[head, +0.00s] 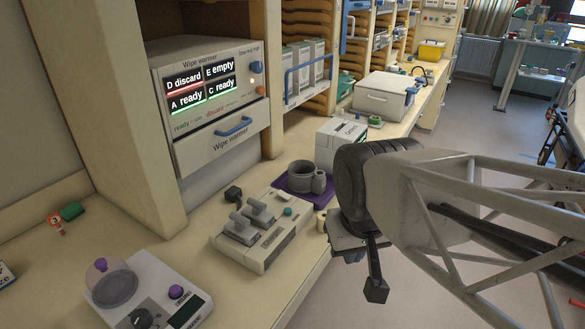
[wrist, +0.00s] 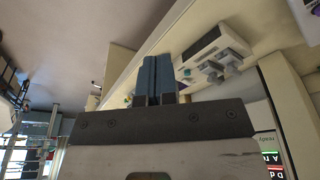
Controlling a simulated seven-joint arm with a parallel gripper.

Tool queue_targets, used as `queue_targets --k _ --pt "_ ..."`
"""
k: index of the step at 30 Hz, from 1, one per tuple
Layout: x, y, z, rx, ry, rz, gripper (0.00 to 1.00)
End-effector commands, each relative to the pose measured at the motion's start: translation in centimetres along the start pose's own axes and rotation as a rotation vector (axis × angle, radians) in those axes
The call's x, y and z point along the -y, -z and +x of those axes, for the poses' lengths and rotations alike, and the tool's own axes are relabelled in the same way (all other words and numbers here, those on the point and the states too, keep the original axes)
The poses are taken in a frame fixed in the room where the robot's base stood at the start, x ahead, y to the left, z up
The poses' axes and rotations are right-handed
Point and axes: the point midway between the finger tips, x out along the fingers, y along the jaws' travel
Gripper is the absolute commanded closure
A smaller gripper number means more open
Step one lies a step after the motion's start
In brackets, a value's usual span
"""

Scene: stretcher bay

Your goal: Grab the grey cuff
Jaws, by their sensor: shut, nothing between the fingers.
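The grey cuff (head: 300,175), a short round ring with a narrower upright part beside it, sits on a purple mat (head: 283,184) near the counter's front edge. In the head view my gripper (head: 352,257) hangs to the right of the cuff and nearer the camera, beyond the counter edge and apart from the cuff. In the wrist view the two blue fingers of my gripper (wrist: 157,62) lie side by side, shut and empty. I cannot make out the cuff in the wrist view.
A grey device with two levers (head: 262,228) stands left of the mat. A white box (head: 338,140) stands behind it, close to my arm. The wipe warmer (head: 215,105) is at the back. A scale-like device (head: 150,292) is at the front left. Open floor lies to the right.

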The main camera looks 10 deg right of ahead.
Motion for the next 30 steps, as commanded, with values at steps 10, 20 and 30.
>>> queue_targets --k 10,20,30 --pt "0.0 0.0 0.0 0.0 0.0 0.0 0.69" --pt "0.0 0.0 0.0 0.0 0.0 0.0 0.32" --pt "0.12 0.39 0.2 0.01 0.015 0.026 0.32"
